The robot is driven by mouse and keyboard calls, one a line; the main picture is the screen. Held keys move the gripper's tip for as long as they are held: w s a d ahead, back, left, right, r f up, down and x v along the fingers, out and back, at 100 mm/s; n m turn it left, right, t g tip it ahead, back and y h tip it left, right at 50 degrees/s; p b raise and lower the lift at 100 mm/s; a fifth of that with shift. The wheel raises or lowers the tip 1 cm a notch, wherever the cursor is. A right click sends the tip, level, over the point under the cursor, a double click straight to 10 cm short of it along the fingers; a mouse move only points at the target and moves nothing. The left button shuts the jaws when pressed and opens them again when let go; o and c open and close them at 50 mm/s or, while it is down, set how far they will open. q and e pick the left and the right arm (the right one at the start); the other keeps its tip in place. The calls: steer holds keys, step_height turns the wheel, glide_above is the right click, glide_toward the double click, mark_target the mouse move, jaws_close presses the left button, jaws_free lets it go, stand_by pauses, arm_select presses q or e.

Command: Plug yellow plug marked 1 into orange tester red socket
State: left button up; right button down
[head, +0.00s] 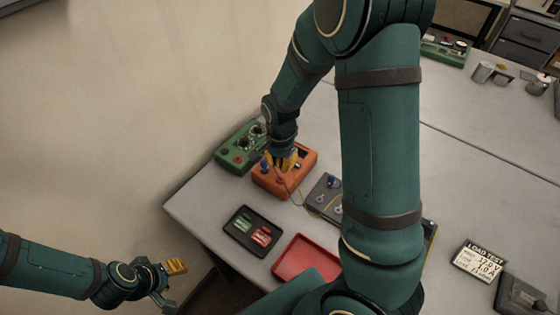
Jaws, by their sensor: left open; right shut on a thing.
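The orange tester (302,179) stands at the left part of the table, beside the green unit. My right gripper (281,168) reaches down over it, with its yellow fingers low at the tester's top face. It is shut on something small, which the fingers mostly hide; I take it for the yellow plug. The mark 1 cannot be read. A thin cable runs from there toward the grey box. I cannot tell whether the plug is in the red socket, as the gripper covers that spot. My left gripper (172,284) is open and empty, off the table's front left edge.
A green unit (232,154) with dials touches or nearly touches the tester. A grey box (325,188) with cables is to its right. A black tray (236,235) with green and red pieces and a red tray (290,266) lie in front. A LOAD TEST sign (480,261) is right.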

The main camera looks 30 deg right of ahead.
mark_target(281, 179)
steer(key=shift+w+d, duration=0.15)
steer(key=shift+w, duration=0.05)
steer(key=shift+s+r, duration=0.1)
steer(key=shift+s, duration=0.05)
steer(key=shift+f, duration=1.35)
steer(key=shift+f+b, duration=0.75)
steer(key=shift+f, duration=0.85)
steer(key=shift+f+b, duration=0.4)
steer(key=shift+f, duration=0.15)
stand_by(0.3)
